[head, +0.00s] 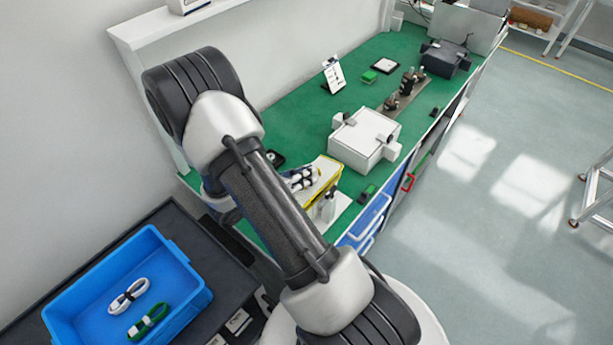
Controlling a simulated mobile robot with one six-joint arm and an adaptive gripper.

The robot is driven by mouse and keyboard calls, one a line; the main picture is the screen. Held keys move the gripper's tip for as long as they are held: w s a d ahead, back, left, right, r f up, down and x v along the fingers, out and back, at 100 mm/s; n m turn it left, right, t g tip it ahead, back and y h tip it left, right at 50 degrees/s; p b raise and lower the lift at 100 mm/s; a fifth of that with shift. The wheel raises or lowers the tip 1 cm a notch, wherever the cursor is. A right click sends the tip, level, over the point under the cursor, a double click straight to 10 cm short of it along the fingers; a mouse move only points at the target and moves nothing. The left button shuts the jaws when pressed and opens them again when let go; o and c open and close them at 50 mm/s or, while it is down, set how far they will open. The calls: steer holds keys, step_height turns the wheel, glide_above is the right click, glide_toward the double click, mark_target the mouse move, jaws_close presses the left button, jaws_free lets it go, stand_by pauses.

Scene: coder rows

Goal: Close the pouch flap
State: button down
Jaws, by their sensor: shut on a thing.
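A yellow pouch (328,172) lies on the green bench top, just right of my arm. Its pale upper face and yellow edge show, and my arm hides its left part. What looks like my gripper (301,179), small and dark with light parts, reaches out from behind my arm onto the pouch. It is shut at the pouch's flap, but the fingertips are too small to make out. I cannot tell how far the flap is folded over.
A white box (364,138) stands close behind the pouch. A blue tray (125,290) with two cable bundles sits at lower left. Open floor lies to the right.

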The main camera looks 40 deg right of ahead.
steer(key=shift+s+f+m+t+b, duration=0.6)
steer(key=shift+s+f+m+b, duration=0.15)
steer(key=shift+b, duration=0.35)
steer(key=c, duration=2)
jaws_free()
steer(key=shift+w+r, duration=0.1)
steer(key=shift+a+r, duration=0.1)
steer(key=shift+a, duration=0.1)
steer(key=v, duration=1.1)
steer(key=shift+a+r, duration=0.15)
steer(key=shift+r, duration=0.1)
